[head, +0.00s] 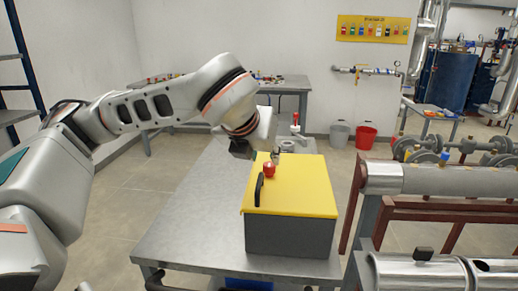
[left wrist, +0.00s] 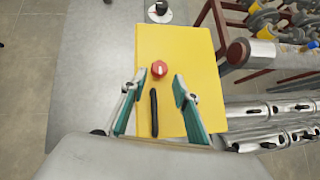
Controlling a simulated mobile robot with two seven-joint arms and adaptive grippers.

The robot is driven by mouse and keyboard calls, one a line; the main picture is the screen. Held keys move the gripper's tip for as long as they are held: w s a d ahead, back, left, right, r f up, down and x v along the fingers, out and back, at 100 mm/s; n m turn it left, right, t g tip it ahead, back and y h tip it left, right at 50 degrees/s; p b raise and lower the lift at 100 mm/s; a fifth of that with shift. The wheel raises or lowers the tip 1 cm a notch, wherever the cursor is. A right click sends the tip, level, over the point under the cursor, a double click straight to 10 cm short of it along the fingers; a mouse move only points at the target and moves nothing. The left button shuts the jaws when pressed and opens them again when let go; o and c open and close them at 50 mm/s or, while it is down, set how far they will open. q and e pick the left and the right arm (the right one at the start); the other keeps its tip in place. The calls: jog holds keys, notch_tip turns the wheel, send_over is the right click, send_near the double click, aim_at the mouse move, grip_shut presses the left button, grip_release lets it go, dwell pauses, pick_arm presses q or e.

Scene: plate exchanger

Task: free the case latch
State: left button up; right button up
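The case (head: 290,236) is a grey box with a yellow lid (head: 305,180), standing on the metal table. A red round knob (head: 269,170), seemingly the case latch, sits on the lid near a black bar handle (head: 259,189). In the left wrist view the red knob (left wrist: 159,69), with a pale mark, lies just beyond the handle (left wrist: 154,112). My left gripper (left wrist: 154,84) is open and empty above the lid, its teal-backed fingers spread to either side of the knob and handle. In the head view its fingers are partly hidden. My right gripper is out of view.
The metal table (head: 190,225) is bare left of the case. A red-topped item on a white base (head: 295,124) stands behind the case. Pipework (head: 440,180) runs close along the right side. Grey and red buckets (head: 366,136) stand on the floor behind.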

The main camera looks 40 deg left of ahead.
pick_arm(q)
jog(key=shift+v, duration=2.15)
jog(key=shift+s+f, duration=0.1)
